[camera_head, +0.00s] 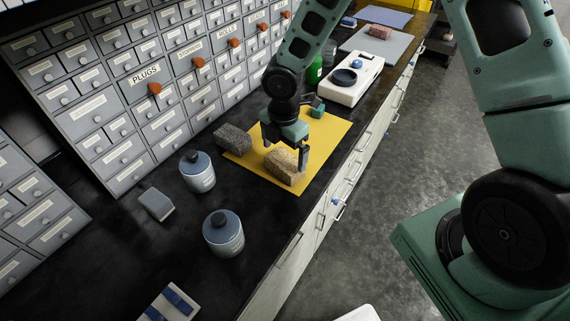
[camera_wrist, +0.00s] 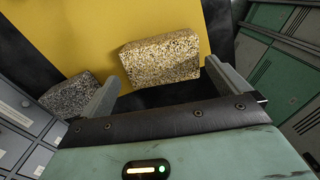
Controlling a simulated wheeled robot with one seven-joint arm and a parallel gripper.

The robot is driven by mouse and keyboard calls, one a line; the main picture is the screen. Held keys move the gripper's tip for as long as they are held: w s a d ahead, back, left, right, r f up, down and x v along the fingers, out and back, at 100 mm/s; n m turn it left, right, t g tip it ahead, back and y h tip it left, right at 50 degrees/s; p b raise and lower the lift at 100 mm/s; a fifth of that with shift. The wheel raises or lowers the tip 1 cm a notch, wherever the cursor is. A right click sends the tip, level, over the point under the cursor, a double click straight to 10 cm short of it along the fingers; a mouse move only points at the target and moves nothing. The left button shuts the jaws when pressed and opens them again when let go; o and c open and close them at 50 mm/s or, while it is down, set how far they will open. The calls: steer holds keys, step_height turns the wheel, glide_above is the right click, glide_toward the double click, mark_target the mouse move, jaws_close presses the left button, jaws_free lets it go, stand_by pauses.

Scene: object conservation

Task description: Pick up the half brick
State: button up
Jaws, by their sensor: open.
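A tan, speckled, rough block (camera_head: 282,168), which looks like the half brick, lies on a yellow mat (camera_head: 325,133). It also shows in the wrist view (camera_wrist: 162,59), just beyond my fingertips. My gripper (camera_head: 286,150) is open and empty above the block. In the wrist view, one finger stands left of the block with a gap.
Two grey jars (camera_head: 197,172) (camera_head: 223,234) and a small grey block (camera_head: 156,204) stand on the dark bench left of the mat. Drawer cabinets (camera_head: 160,75) line the back. A white scale (camera_head: 351,80) and a reddish brick (camera_head: 379,32) on a grey mat are farther along.

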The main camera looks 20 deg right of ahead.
mark_target(285, 159)
steer(key=shift+d+f+p, duration=0.1)
steer(key=shift+f+p, duration=0.25)
steer(key=shift+f, duration=2.05)
steer(key=shift+r, duration=0.1)
steer(key=c, duration=1.1)
